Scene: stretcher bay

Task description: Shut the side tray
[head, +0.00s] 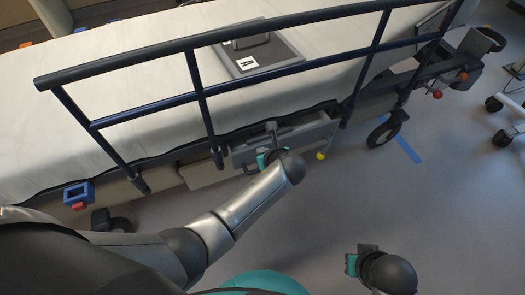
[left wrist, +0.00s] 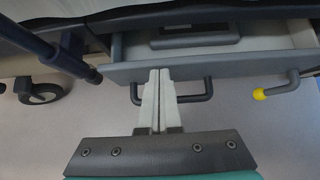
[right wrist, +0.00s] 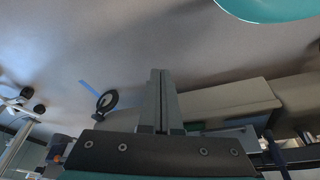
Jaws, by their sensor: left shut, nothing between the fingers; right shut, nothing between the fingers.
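The side tray (head: 312,135) is a grey drawer under the stretcher's near side, and it stands partly open. In the left wrist view its front panel (left wrist: 235,66) and bar handle (left wrist: 208,92) show, with a dark flat item (left wrist: 195,37) inside. My left gripper (head: 271,128) is shut and empty at the tray. In its wrist view the fingertips (left wrist: 160,72) overlap the front panel, between the ends of the handle; whether they touch cannot be told. My right gripper (head: 366,248) is low over the floor, away from the tray; its wrist view shows the fingers (right wrist: 159,72) shut and empty.
The dark blue side rail (head: 200,95) stands above the tray. A lever with a yellow knob (head: 320,156) sticks out to the tray's right. A black caster (head: 384,134) stands further right. A blue bracket (head: 79,194) is at the left. The floor (head: 440,200) to the right is clear.

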